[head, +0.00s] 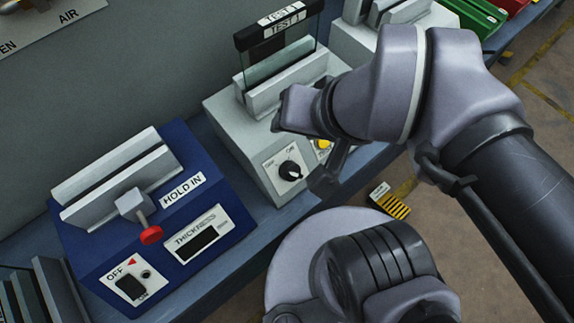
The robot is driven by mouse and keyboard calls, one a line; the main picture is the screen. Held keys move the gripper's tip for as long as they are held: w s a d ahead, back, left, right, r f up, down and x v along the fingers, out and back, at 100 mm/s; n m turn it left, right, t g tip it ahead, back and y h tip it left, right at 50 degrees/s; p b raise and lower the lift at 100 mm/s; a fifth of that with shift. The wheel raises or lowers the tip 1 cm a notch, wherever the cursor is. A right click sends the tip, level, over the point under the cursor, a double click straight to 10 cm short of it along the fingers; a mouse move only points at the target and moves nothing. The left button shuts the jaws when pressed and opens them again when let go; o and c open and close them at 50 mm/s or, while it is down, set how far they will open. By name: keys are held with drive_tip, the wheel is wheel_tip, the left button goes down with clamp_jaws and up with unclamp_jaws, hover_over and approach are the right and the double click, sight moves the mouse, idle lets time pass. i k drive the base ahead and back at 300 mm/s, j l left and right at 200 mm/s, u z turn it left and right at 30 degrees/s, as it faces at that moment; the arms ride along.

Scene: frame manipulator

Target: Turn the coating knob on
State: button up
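The coating knob is a round black knob (290,171) on a white plate at the front of a light grey machine (232,133). Small lettering is printed above it, and its setting is too small to read surely. A glass plate (282,62) with a dark top bar labelled TEST 1 stands upright in the machine's slot. My gripper (322,180) hangs from the arm just right of the knob, with a dark finger beside the plate. It looks apart from the knob. The other finger is not clear, so its opening cannot be told. A yellow button (323,144) is partly hidden behind my gripper.
A blue machine (84,249) at left has HOLD IN and THICKNESS labels, a red-tipped lever (150,234) and a black switch (130,287). Another grey machine (351,38) and a green bin (476,16) are behind my arm. The floor is open at right.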

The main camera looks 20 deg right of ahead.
sight(289, 170)
drive_tip(key=k+j+u, duration=0.1)
drive_tip(key=k+j, duration=0.65)
drive_tip(key=j, duration=0.1)
